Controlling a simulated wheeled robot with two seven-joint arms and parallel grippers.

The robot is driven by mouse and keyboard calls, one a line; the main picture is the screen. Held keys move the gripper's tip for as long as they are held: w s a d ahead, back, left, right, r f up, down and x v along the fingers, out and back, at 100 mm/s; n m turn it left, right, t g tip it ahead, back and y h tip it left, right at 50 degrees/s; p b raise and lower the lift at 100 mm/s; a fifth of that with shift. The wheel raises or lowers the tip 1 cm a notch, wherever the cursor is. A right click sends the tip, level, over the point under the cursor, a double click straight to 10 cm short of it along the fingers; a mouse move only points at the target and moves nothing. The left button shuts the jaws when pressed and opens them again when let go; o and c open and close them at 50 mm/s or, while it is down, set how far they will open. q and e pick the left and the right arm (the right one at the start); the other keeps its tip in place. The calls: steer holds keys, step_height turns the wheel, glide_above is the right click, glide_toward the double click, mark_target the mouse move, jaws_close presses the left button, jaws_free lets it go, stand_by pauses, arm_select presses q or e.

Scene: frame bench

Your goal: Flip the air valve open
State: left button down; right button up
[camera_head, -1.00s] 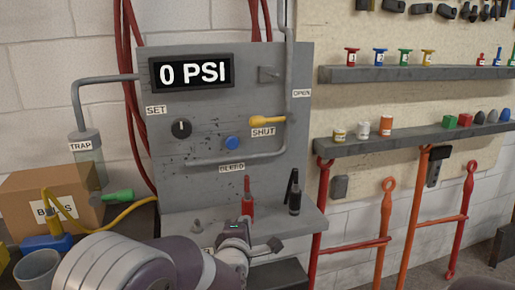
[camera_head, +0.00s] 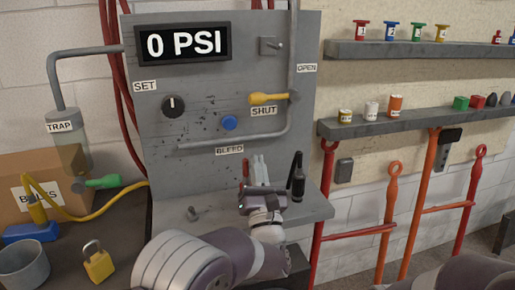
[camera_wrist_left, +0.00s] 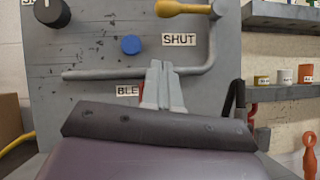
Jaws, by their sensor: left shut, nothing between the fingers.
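The air valve's yellow lever (camera_head: 268,98) lies level on the grey panel and points left from its pivot on the grey pipe, just above the SHUT label (camera_head: 263,111). The OPEN label (camera_head: 306,68) is higher, beside the upright pipe. The lever's lower edge also shows at the top of the left wrist view (camera_wrist_left: 183,8). My left gripper (camera_head: 258,160) is shut and empty, fingers pointing up, below the lever and apart from it in the picture. Its closed fingertips (camera_wrist_left: 160,68) appear below the SHUT label in the wrist view. My right gripper is not in view.
The panel has a 0 PSI display (camera_head: 184,43), a black SET knob (camera_head: 173,106), a blue button (camera_head: 229,123) and a toggle (camera_head: 271,46). A black bottle-like tool (camera_head: 297,178) stands right of my left gripper.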

mark_target(272, 97)
arm_select(q)
steer(key=shift+w+a+r+p, duration=0.2)
steer(key=shift+w+r+p, duration=0.45)
steer(key=shift+w+r, duration=1.35)
steer(key=shift+w+a+r+p, duration=0.15)
steer(key=shift+w+r+p, duration=0.45)
steer(key=shift+w+r, duration=1.4)
steer(key=shift+s+r, duration=0.15)
steer(key=shift+s, duration=0.05)
